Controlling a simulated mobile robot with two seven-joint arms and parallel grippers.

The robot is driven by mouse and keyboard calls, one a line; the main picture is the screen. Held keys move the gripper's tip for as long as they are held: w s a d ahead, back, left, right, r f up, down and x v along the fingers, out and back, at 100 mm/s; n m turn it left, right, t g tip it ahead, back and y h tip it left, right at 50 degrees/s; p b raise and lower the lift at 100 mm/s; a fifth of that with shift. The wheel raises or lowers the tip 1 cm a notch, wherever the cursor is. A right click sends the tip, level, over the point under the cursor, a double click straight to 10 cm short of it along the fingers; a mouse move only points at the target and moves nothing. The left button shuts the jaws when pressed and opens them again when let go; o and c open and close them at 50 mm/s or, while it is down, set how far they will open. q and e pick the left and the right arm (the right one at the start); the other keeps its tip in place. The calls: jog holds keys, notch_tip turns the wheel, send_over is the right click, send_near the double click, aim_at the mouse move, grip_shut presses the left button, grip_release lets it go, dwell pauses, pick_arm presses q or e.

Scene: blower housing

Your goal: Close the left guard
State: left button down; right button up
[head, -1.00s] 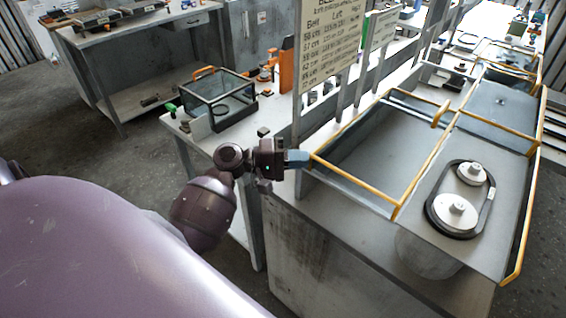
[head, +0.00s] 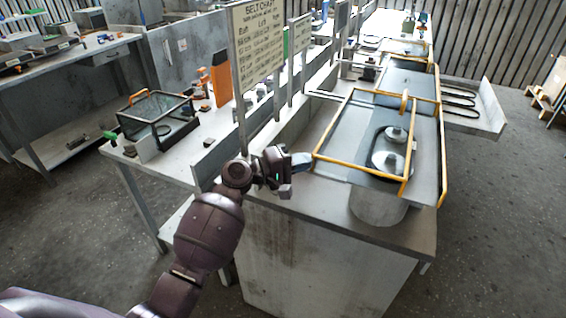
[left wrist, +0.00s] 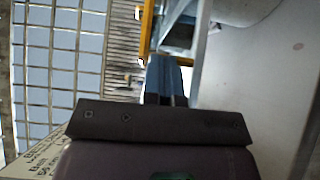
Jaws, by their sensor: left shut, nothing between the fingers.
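The near guard (head: 365,183), a clear panel in a yellow frame and probably the left guard, lies over the front of the blower housing (head: 330,278). Two pale pulleys (head: 388,161) on a dark belt plate show through it. A yellow handle (head: 404,98) stands at its far edge. My left gripper (head: 302,160) is shut and empty, its blue fingertips at the guard's near left corner. I cannot tell whether they touch. In the left wrist view, the blue fingers (left wrist: 165,78) are together, with a yellow bar (left wrist: 147,30) just beyond them. My right gripper is not in view.
A belt chart sign (head: 257,45) stands on a post left of the guard. A clear case (head: 157,118) with an orange handle sits on the left bench. More yellow-framed guarding (head: 405,77) continues behind. Floor at right is open.

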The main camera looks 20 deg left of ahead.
aim_at(341, 169)
pick_arm(q)
jog(key=d, duration=0.7)
jog(key=shift+s+d+p, duration=0.2)
jog(key=shift+d+p, duration=0.1)
jog(key=shift+d, duration=0.2)
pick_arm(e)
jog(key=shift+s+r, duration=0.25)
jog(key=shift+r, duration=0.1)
pick_arm(q)
jog(key=shift+s+d, duration=0.1)
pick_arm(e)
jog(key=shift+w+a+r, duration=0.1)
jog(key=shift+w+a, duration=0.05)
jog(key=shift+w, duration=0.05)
